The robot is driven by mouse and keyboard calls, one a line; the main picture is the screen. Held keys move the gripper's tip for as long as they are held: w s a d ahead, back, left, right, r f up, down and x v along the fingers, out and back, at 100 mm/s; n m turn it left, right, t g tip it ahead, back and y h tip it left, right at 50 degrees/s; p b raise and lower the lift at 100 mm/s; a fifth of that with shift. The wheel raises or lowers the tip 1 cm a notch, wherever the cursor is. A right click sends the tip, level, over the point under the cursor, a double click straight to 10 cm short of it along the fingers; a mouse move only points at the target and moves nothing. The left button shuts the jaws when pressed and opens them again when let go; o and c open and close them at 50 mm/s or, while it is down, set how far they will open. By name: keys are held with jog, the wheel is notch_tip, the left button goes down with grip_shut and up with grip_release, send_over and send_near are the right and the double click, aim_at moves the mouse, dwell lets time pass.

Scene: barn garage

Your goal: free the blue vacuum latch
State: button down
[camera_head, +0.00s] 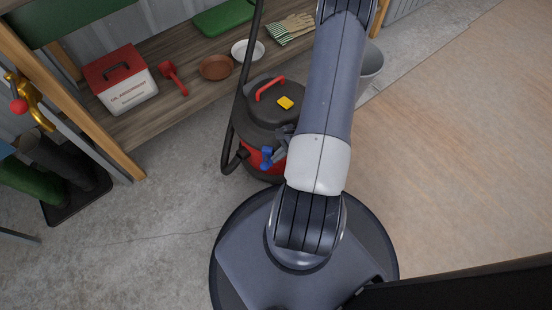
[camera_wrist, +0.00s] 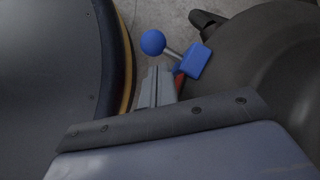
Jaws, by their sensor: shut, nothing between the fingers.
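The vacuum (camera_head: 262,118) is a round canister with a dark lid, red body, red handle and yellow button, standing on the floor beside the shelf. Its blue latch (camera_head: 266,157) is on the near side, partly hidden by my arm. In the wrist view the latch shows as a blue ball knob (camera_wrist: 153,42) on a short metal rod leading to a blue block (camera_wrist: 196,62). My gripper (camera_wrist: 158,72) is shut and empty, its tips just below the knob and left of the block; I cannot tell whether they touch. It shows small in the head view (camera_head: 282,140).
A black hose (camera_head: 228,150) curves along the vacuum's left side. Behind is a wooden shelf (camera_head: 140,122) with a red-and-white box (camera_head: 124,85), a red scoop (camera_head: 172,75) and dishes. A grey bucket (camera_head: 370,65) stands behind my arm. Floor at right is clear.

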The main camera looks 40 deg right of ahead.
jog(key=shift+a, duration=0.45)
